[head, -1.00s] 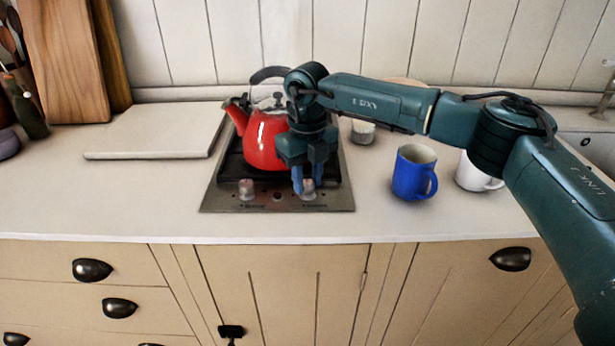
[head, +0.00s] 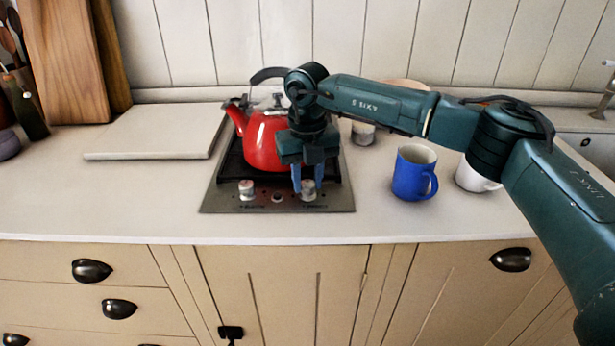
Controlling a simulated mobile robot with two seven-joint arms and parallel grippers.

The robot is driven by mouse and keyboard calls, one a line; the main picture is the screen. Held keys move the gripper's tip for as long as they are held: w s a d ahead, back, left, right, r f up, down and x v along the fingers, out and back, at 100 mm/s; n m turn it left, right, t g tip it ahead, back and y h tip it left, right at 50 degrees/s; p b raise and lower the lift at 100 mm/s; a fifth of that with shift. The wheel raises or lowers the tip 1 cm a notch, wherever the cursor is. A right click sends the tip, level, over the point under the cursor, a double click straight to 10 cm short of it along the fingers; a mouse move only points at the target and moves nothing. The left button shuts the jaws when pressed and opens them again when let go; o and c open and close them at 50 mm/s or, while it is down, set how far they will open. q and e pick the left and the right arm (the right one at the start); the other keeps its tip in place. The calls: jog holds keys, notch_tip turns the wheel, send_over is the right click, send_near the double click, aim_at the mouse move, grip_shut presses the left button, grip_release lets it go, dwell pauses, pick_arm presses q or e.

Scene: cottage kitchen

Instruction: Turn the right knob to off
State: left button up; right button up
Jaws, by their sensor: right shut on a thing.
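The right knob (head: 308,190) is a small pale knob at the front right of the hob's steel panel. My right gripper (head: 308,186) points down over it, with its blue fingertips shut on the knob from either side. The fingers hide part of the knob, and its exact pointer angle is too small to read. The left knob (head: 246,188) stands free at the front left of the same hob (head: 224,200). My left gripper is not in view.
A red kettle (head: 264,143) stands on the hob, just behind and left of my right gripper. A blue mug (head: 411,176) and a white mug (head: 470,176) stand right of the hob, below my right arm. A pale board (head: 158,132) lies on the left.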

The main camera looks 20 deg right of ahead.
aim_at(308, 183)
jog(key=o, duration=1)
jog(key=shift+c, duration=0.2)
jog(key=shift+r, duration=0.1)
notch_tip(308, 183, up, 13)
jog(key=shift+b, duration=0.3)
